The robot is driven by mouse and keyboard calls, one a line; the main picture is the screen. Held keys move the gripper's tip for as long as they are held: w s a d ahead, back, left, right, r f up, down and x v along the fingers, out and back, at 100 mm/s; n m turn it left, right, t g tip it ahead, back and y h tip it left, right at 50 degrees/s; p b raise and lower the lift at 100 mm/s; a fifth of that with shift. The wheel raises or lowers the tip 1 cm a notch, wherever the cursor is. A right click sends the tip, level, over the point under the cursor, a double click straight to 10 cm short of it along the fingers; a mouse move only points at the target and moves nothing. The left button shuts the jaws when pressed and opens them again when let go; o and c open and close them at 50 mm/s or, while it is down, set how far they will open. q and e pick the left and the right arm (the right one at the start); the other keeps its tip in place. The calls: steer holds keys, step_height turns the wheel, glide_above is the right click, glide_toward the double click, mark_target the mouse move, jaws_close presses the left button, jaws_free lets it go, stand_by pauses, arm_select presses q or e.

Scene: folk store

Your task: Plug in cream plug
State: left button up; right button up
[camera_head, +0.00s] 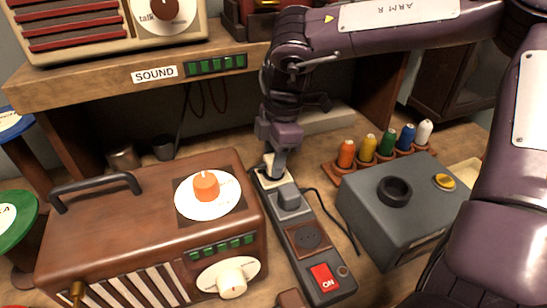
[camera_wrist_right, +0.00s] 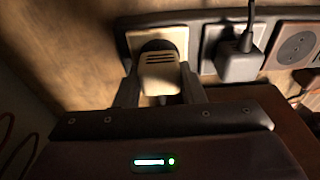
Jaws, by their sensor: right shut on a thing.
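The cream plug (camera_wrist_right: 160,72) is between the fingers of my right gripper (camera_wrist_right: 160,92) in the right wrist view. The gripper is shut on it and holds it at the cream end socket (camera_wrist_right: 178,38) of the dark power strip. The socket's dark round recess shows just past the plug; whether the plug's pins are in it is hidden. In the head view my right gripper (camera_head: 274,168) points down at the far end of the power strip (camera_head: 318,271). My left gripper is not in view.
A dark grey plug (camera_head: 289,198) sits in the neighbouring socket. A brown socket (camera_head: 307,238) is empty, and a red switch (camera_head: 325,278) reads ON. A wooden radio (camera_head: 130,225) stands left, a grey box (camera_head: 380,215) right, and thread spools (camera_head: 387,143) behind it.

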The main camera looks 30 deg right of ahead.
stand_by(0.3)
steer(key=shift+f+b, duration=0.3)
steer(key=shift+f, duration=0.05)
steer(key=shift+s+d+f, duration=0.15)
steer(key=shift+s+f, duration=0.05)
steer(key=shift+f, duration=0.05)
